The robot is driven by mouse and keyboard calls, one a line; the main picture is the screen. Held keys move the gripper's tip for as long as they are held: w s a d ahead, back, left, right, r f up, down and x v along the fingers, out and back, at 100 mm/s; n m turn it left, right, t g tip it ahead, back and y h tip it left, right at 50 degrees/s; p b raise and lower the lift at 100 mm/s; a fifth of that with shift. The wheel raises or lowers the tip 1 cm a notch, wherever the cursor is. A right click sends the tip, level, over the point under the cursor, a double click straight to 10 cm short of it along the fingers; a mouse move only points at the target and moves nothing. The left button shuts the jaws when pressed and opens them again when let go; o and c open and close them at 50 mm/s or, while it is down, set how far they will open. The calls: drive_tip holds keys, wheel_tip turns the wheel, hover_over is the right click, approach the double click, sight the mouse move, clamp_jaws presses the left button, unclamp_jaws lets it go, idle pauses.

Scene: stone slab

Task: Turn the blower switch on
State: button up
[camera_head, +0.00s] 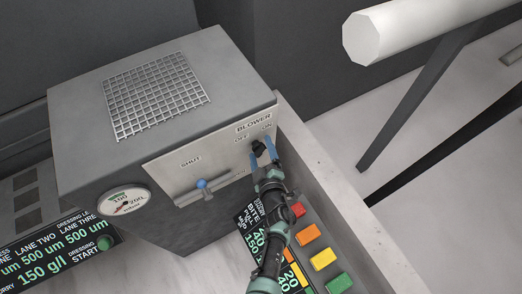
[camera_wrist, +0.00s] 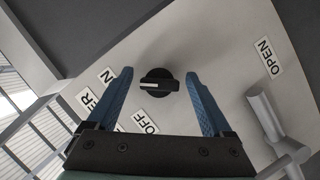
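The blower switch is a black rotary knob (camera_head: 258,148) on the grey box's front panel, below the BLOWER label with OFF and ON. In the wrist view the knob (camera_wrist: 158,86) has a bar with a white mark toward the left. The partly covered OFF label (camera_wrist: 145,122) is below it, and a label ending in N (camera_wrist: 107,76) is to its left. I cannot tell which label the mark points to exactly. My gripper (camera_head: 262,150) is open, its blue fingers on either side of the knob, with gaps visible in the wrist view (camera_wrist: 158,76).
A lever with a blue ball (camera_head: 202,184) sits left of the knob, by SHUT; the wrist view shows a grey handle (camera_wrist: 268,120) near OPEN. A round gauge (camera_head: 124,201) is farther left. Coloured blocks (camera_head: 323,259) lie below right, beside a pale ledge (camera_head: 345,220).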

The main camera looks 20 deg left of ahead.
drive_tip(key=p+v, duration=0.4)
drive_tip(key=v, duration=0.9)
drive_tip(key=shift+s+f, duration=0.1)
idle(0.4)
